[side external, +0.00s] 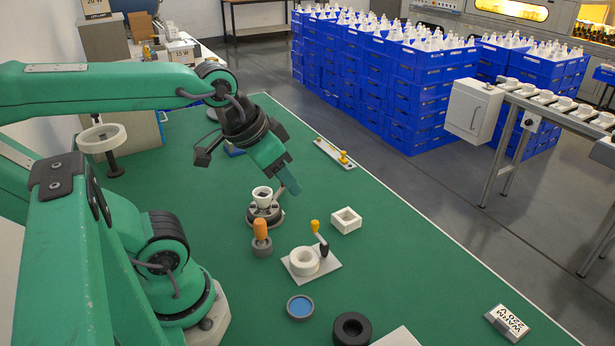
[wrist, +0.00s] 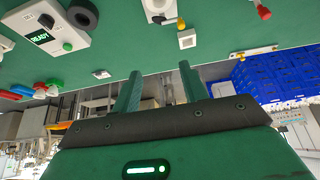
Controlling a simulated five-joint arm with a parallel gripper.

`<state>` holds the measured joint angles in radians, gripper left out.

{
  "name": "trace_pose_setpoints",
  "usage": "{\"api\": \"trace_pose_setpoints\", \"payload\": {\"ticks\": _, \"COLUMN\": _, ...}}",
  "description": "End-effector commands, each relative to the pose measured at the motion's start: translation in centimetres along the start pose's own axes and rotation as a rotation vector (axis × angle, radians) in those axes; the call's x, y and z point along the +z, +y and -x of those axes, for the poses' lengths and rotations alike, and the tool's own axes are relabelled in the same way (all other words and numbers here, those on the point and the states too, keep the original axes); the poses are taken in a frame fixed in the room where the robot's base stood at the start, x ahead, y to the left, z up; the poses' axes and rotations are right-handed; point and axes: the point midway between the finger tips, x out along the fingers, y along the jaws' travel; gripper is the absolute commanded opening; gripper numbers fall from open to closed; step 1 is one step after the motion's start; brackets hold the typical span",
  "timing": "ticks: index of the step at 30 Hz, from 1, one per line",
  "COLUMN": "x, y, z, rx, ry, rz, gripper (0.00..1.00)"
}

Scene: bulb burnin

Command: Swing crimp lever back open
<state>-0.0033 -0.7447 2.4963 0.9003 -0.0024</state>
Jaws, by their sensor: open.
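A grey square plate (side external: 328,278) carries a white ring (side external: 304,262), with a black upright handle (side external: 322,246) and a yellow-orange knob (side external: 314,226) beside it. This looks like the crimp lever fixture, but whether the lever is open or closed I cannot tell. In the wrist view, part of the white ring (wrist: 158,5) shows at the top edge with a yellow-red knob (wrist: 180,23) near it. My gripper (side external: 288,180) is in the air, behind and left of the fixture, apart from it. In the wrist view my gripper (wrist: 160,68) has its fingers apart with nothing between them.
A dark round stand (side external: 265,214) holds a white cup, with an orange-handled piece (side external: 261,232) in front. A white square block (side external: 346,220) stands near the plate. A black ring (side external: 352,330) and a blue-topped disc (side external: 300,307) lie nearer.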

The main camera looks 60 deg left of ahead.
Motion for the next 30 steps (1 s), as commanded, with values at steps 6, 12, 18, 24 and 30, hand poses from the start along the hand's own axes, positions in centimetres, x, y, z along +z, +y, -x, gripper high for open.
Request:
{"api": "trace_pose_setpoints", "payload": {"ticks": 6, "x": -1.2, "y": -0.9, "z": -0.4, "rx": -0.018, "ry": -0.029, "rz": 0.059, "gripper": 0.43}}
{"api": "trace_pose_setpoints", "payload": {"ticks": 12, "x": -3.4, "y": -3.0, "z": -1.3, "rx": -0.053, "ry": -0.082, "rz": 0.179, "gripper": 0.43}}
{"api": "trace_pose_setpoints", "payload": {"ticks": 18, "x": -5.8, "y": -6.0, "z": -2.9, "rx": -0.093, "ry": -0.143, "rz": 0.326, "gripper": 0.43}}
{"api": "trace_pose_setpoints", "payload": {"ticks": 24, "x": -7.8, "y": -9.5, "z": -5.0, "rx": -0.132, "ry": -0.201, "rz": 0.474, "gripper": 0.43}}
{"api": "trace_pose_setpoints", "payload": {"ticks": 30, "x": -8.9, "y": -13.6, "z": -7.5, "rx": -0.169, "ry": -0.258, "rz": 0.623, "gripper": 0.43}}
